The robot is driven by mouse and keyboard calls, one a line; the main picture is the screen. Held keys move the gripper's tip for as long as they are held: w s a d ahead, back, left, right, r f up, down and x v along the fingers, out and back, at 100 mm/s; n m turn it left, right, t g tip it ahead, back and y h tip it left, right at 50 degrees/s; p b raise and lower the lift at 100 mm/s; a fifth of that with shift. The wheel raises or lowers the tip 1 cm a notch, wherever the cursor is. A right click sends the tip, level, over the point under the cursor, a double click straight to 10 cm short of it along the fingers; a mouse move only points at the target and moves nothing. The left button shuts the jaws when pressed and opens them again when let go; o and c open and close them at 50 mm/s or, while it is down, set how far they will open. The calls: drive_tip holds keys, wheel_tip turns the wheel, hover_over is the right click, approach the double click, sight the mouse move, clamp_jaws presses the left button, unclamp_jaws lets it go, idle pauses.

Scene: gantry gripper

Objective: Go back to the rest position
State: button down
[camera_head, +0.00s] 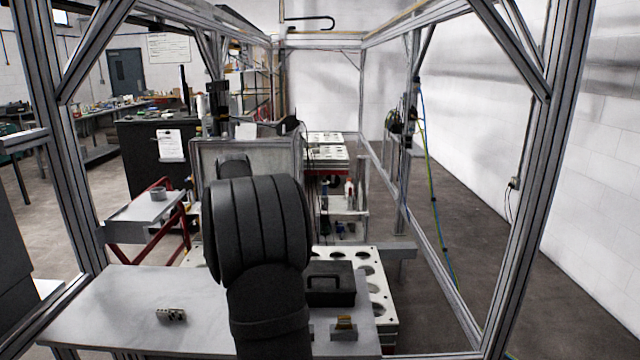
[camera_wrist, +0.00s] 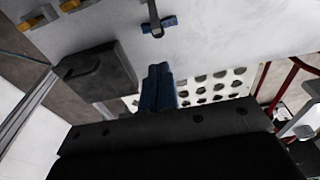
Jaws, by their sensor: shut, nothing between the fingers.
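My gripper (camera_wrist: 158,70) shows in the wrist view as two blue fingers pressed together, in front of its dark body at the bottom edge. It is shut and holds nothing. It is above the white table and apart from it. In the head view my dark arm fills the middle, and the gripper is hidden. A small blue piece with a grey bar (camera_wrist: 158,24) shows beyond the fingertips in the wrist view; I cannot tell what it is.
A black box with a handle (camera_head: 330,285) stands on the white table (camera_head: 110,310), right of my arm. A small grey block (camera_head: 171,315) lies at left. A white plate with holes (camera_head: 372,270) is behind. Metal frame posts (camera_head: 535,180) surround the space.

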drive_tip(key=s+d+r+h, duration=0.1)
drive_tip(key=s+d, duration=0.2)
drive_tip(key=d, duration=0.9)
drive_tip(key=shift+d+r+h, duration=0.3)
drive_tip(key=shift+d+h, duration=0.05)
drive_tip(key=shift+h, duration=0.05)
drive_tip(key=shift+s, duration=0.1)
